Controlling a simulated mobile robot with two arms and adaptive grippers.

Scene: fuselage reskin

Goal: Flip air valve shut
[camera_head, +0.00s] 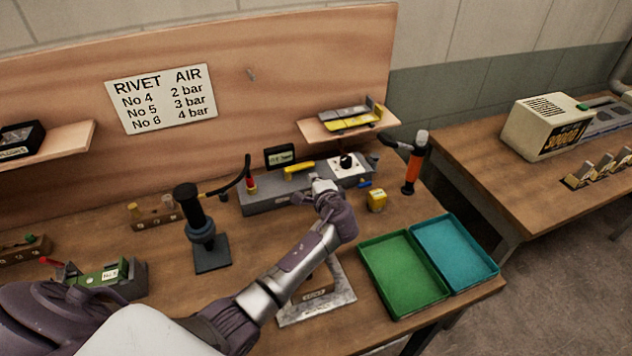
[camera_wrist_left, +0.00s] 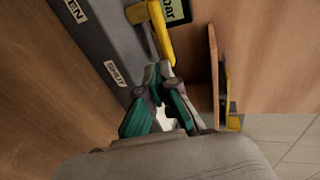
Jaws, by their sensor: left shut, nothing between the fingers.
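The yellow air valve lever (camera_head: 299,170) sits on the grey air box (camera_head: 262,202) at the back of the bench. In the left wrist view, the lever (camera_wrist_left: 161,36) runs down toward my fingertips. A SHUT label (camera_wrist_left: 116,74) and a partly cut-off label ending in EN (camera_wrist_left: 75,10) are on the box face. My left gripper (camera_head: 322,185) is in front of the box, to the right of the lever. In the wrist view, its fingertips (camera_wrist_left: 161,70) are closed together at the lever's end; I cannot tell if they touch it. My right gripper is not in view.
A small display (camera_head: 280,156) stands behind the box, and a black dial (camera_head: 346,161) is on its right part. A yellow block (camera_head: 376,200), an orange-handled tool (camera_head: 412,170), and green (camera_head: 403,272) and blue (camera_head: 455,251) trays are to the right. A black stand (camera_head: 212,253) is left.

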